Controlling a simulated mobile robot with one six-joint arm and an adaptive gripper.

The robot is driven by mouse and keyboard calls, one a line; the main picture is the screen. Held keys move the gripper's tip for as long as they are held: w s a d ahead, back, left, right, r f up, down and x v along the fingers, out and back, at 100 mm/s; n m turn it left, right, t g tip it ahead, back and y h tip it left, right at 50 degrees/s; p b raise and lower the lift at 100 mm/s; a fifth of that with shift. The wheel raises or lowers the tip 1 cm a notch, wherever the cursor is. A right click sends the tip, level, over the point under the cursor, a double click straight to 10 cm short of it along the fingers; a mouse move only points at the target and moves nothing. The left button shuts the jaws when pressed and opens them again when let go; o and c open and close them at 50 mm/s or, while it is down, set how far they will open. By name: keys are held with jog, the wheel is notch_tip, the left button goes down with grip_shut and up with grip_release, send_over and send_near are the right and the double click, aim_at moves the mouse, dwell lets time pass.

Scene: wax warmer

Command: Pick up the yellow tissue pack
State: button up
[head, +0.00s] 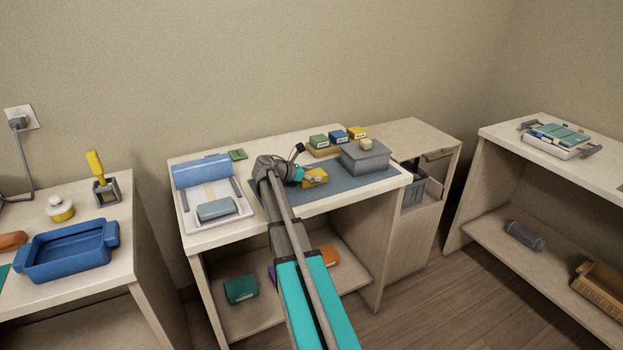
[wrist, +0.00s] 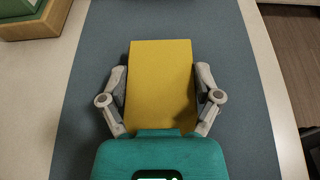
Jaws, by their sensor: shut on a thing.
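The yellow tissue pack (head: 316,176) is on or just above the grey-blue mat (head: 345,184) on the middle table. In the wrist view the yellow tissue pack (wrist: 160,82) lies between the two fingers, its long side pointing away from me. My gripper (wrist: 161,88) is shut on it, one finger against each side. In the head view my gripper (head: 312,180) reaches the pack from the left. Whether the pack is clear of the mat cannot be told.
A grey lidded box (head: 364,160) stands right of the pack. Green and orange packs lie on the shelf below.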

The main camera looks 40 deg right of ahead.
jog(key=shift+r, duration=0.1)
notch_tip(320, 180, up, 3)
jog(key=p, duration=0.2)
jog(key=shift+f+p, duration=0.2)
jog(key=shift+p, duration=0.15)
jog(key=s+a+r+p, duration=0.2)
jog(key=s+r+p, duration=0.8)
jog(key=s, duration=0.3)
jog(key=shift+s+a, duration=0.2)
jog(key=shift+s, duration=0.2)
jog(key=shift+r, duration=0.1)
